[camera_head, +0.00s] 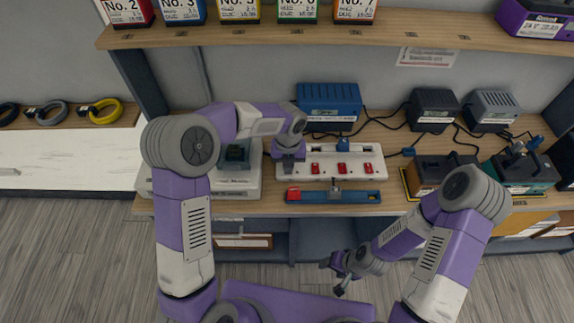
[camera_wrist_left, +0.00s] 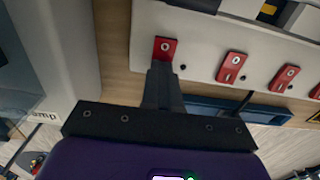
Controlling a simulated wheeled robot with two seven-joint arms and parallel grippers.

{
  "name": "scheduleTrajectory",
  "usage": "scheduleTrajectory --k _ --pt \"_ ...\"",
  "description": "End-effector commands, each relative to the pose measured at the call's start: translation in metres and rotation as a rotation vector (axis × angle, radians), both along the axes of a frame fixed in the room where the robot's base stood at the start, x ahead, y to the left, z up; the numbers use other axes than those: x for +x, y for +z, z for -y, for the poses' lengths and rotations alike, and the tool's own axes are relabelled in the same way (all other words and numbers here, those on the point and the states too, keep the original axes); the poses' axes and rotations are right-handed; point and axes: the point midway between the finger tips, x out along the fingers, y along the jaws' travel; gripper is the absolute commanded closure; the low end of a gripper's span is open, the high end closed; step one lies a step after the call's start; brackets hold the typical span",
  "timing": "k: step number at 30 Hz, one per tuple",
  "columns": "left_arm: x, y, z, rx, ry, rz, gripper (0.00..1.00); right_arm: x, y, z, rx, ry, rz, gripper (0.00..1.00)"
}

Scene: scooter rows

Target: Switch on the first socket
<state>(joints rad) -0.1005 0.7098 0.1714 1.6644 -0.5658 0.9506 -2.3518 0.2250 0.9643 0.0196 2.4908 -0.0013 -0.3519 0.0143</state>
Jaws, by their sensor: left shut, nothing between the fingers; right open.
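A white socket strip (camera_head: 372,152) with a row of red switches lies on the bench. In the left wrist view the first red switch (camera_wrist_left: 165,48) is at the left end of the row, with another red switch (camera_wrist_left: 232,66) to its right. My left gripper (camera_head: 288,158) is over the strip's left end and hides that switch in the head view. In the wrist view its shut, empty fingertips (camera_wrist_left: 161,68) are at the first switch's lower edge; I cannot tell whether they touch. My right gripper (camera_head: 340,281) is open and empty, low in front of the bench.
A blue plug (camera_head: 343,145) sits in the strip. A blue bar (camera_head: 340,197) lies along its front. A shelf (camera_head: 420,38) with labelled boxes hangs above.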

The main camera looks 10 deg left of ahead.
Motion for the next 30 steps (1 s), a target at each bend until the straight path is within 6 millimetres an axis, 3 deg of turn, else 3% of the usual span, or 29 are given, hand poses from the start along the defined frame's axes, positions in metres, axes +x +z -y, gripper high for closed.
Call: scheduleTrajectory --k 6,17,23,30 --pt "0.011 -0.003 -0.006 0.003 0.005 0.006 1.00 0.000 0.008 0.000 0.000 0.000 0.000 0.39" --pt "0.011 -0.001 -0.007 0.004 0.006 0.004 1.00 0.000 0.010 0.000 0.000 0.000 0.000 0.39" --pt "0.010 0.021 -0.006 0.002 0.006 0.008 1.00 0.000 0.029 0.000 0.000 0.000 0.000 0.39" --pt "0.010 0.064 -0.005 -0.001 0.007 0.018 1.00 0.000 0.054 0.000 0.000 0.001 0.001 0.39"
